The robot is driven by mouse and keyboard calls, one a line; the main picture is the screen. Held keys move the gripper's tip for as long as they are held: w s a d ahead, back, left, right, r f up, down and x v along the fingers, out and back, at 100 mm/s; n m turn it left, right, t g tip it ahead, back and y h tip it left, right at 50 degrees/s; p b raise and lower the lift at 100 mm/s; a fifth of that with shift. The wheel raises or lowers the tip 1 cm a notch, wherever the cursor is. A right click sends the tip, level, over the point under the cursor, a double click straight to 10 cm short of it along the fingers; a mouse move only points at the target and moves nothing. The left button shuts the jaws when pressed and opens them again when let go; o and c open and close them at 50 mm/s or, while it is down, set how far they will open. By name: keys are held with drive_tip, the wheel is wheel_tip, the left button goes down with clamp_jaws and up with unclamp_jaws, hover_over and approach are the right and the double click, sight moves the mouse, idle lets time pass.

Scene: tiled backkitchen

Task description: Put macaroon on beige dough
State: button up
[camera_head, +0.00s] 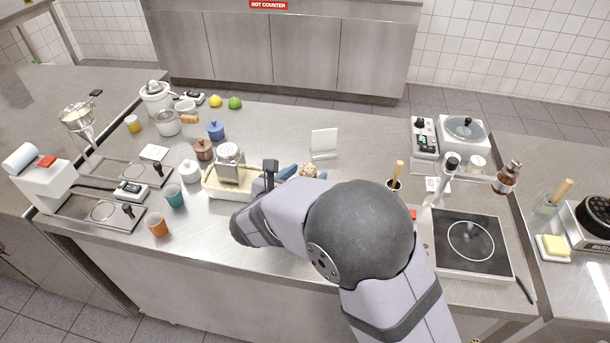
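My arm covers the front middle of the steel counter. My gripper (289,173) is low over the counter, mostly hidden behind my own wrist, so its opening does not show. A small tan, rounded thing (309,170) lies just right of the gripper, partly hidden by my arm; it may be the macaroon, but it is too small to tell. A beige slab or tray (213,187) lies left of the gripper with a metal appliance (229,160) on it. I cannot make out the beige dough for certain.
A white stand (324,143) is behind the tan thing. Several pots, cups and jars crowd the left, including a teal cup (174,195) and an orange cup (157,224). A hob (470,241) and a sauce bottle (507,177) are at right.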

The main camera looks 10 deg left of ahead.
drive_tip(key=shift+r, duration=0.1)
drive_tip(key=shift+r, duration=0.15)
drive_tip(key=b+v, duration=0.1)
drive_tip(key=v, duration=1.1)
idle(0.4)
